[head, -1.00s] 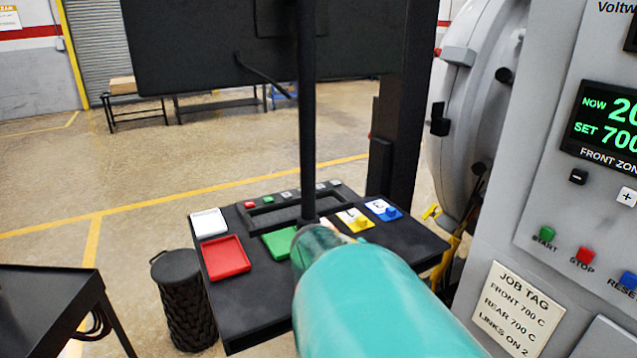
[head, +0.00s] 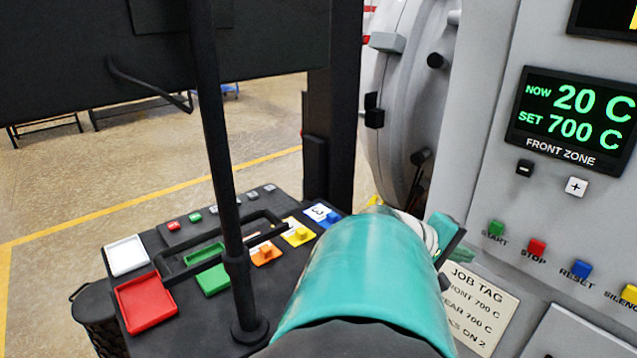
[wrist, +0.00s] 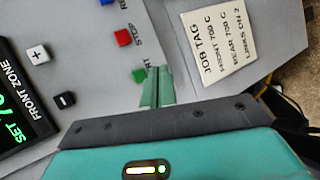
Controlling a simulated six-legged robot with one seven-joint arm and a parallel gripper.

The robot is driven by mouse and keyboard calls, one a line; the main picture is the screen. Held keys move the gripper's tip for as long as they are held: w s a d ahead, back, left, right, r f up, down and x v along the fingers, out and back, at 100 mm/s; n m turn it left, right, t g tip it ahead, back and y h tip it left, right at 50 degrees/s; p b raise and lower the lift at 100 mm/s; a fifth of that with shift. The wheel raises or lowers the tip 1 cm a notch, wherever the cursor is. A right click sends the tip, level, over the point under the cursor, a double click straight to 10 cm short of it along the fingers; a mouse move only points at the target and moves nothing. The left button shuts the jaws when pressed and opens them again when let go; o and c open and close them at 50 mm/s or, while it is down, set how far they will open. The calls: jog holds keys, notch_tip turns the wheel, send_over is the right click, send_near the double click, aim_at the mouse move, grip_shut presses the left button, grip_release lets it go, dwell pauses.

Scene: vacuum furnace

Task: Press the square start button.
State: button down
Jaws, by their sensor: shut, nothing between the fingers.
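The green square start button (head: 496,228) is on the grey furnace panel, labelled START, left of the red STOP button (head: 537,247). In the wrist view the start button (wrist: 138,74) sits just left of my fingertips, and part of its label is hidden. My gripper (wrist: 156,70) is shut and empty, its two teal fingers side by side, pointing at the panel. In the head view my gripper (head: 459,236) is left of the start button, partly hidden by my teal arm. I cannot tell how far the fingertips are from the panel.
The blue RESET (head: 582,270) and yellow SILENCE (head: 629,294) buttons continue the row. A FRONT ZONE display (head: 573,120) with minus and plus keys is above. A job tag (head: 480,304) is below. A black console (head: 185,325) with coloured buttons and a pole stands left.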

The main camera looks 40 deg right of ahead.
send_near(497, 236)
jog(key=shift+s+a+f+x, duration=0.1)
jog(key=shift+x, duration=0.75)
jog(key=shift+s+a+f+x, duration=0.1)
jog(key=shift+x, duration=0.75)
jog(key=shift+s+a+f+x, duration=0.1)
jog(key=shift+x, duration=0.8)
jog(key=shift+w+d, duration=0.1)
jog(key=shift+d, duration=0.35)
jog(key=shift+d, duration=0.4)
dwell(0.8)
jog(key=shift+a, duration=0.85)
jog(key=shift+a, duration=0.1)
